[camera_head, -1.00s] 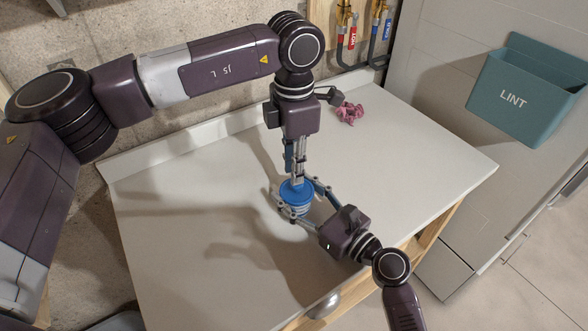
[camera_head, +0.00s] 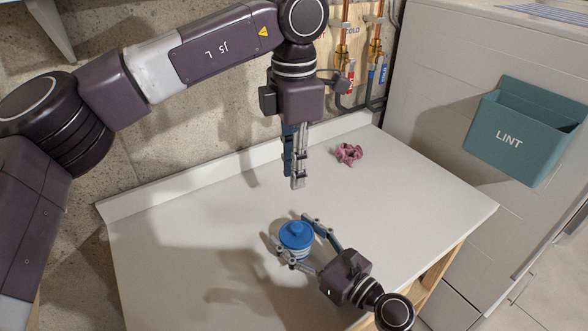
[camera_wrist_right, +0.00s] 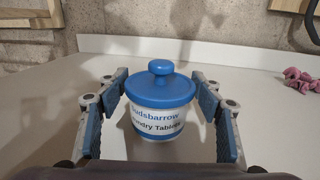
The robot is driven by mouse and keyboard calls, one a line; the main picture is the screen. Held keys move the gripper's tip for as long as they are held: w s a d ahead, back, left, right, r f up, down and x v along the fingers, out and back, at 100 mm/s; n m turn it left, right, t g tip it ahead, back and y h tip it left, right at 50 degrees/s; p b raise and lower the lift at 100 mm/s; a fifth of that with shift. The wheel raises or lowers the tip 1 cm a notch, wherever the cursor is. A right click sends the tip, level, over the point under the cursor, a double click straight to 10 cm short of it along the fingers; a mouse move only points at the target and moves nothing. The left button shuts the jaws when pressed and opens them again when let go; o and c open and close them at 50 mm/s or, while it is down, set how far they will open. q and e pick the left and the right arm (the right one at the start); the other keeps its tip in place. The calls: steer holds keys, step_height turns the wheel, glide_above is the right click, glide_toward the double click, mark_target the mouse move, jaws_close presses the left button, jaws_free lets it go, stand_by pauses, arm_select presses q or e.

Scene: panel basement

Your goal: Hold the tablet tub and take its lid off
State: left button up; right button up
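The tablet tub (camera_wrist_right: 158,122) is white with blue lettering and stands upright on the table. Its blue lid (camera_head: 296,233) with a round knob sits on top of it; the lid also shows in the wrist view (camera_wrist_right: 160,89). My right gripper (camera_head: 288,234) reaches in low from the right. Its fingers stand on both sides of the tub, with gaps showing beside the tub's body in the wrist view. My left gripper (camera_head: 295,184) hangs fingers-down above and behind the tub, clear of the lid and empty. Its fingers overlap in this view, so their opening is unclear.
A crumpled pink item (camera_head: 349,153) lies at the back right of the white table (camera_head: 190,240). A raised ledge runs along the back under pipes and valves (camera_head: 375,50). A teal LINT bin (camera_head: 515,140) is on the grey appliance at right. The left tabletop is clear.

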steer(key=o, duration=0.3)
steer(key=shift+s, duration=0.1)
